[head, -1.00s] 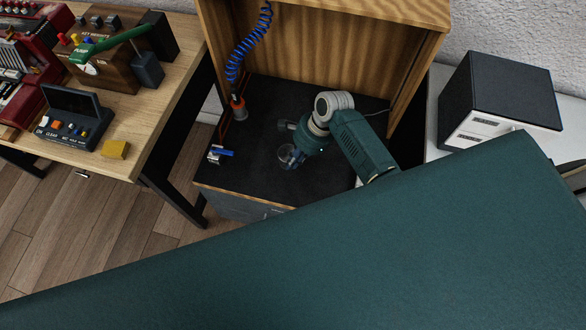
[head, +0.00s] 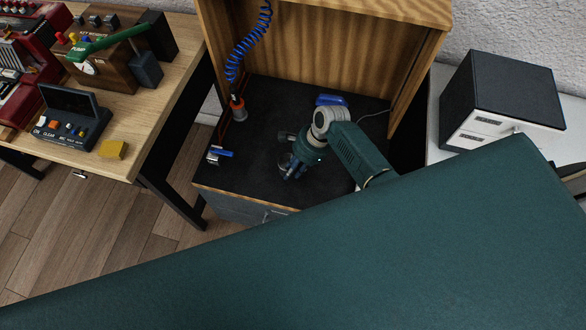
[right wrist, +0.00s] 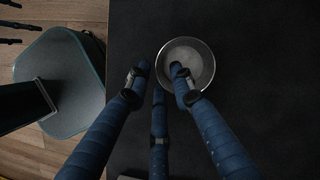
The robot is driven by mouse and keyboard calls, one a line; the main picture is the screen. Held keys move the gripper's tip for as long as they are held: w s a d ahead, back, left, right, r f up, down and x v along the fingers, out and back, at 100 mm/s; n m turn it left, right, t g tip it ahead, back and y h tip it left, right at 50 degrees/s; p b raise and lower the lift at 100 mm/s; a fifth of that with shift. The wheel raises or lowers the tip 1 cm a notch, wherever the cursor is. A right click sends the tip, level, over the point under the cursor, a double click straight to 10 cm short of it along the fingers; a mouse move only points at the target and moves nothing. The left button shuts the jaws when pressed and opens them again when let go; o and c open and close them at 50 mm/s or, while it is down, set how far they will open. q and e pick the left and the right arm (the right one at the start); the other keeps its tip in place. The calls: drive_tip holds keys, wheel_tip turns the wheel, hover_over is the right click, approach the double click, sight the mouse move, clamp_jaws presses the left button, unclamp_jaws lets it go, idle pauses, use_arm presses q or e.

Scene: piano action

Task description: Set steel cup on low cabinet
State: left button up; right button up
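The steel cup (right wrist: 187,51) is a round, shiny vessel seen from above in the right wrist view. In the head view the cup (head: 283,161) shows only partly beside my gripper. It appears to stand on the black top of the low cabinet (head: 250,165). My right gripper (head: 291,170) points down at the cup. In the right wrist view its blue fingers (right wrist: 160,72) are spread apart. One fingertip overlaps the cup's opening, another is left of the rim, and the third is below. Contact with the rim cannot be told.
A blue object (head: 332,99) lies behind my right gripper. A small blue-and-silver item (head: 219,153) lies near the cabinet's left edge, and an orange-tipped coiled hose (head: 238,108) hangs behind it. Wooden panels enclose the back and right. Black surface is free left of the cup.

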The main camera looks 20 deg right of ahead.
drive_tip(key=p+v, duration=0.2)
drive_tip(key=v, duration=1)
drive_tip(key=shift+r, duration=0.15)
drive_tip(key=shift+s, duration=0.1)
idle(0.3)
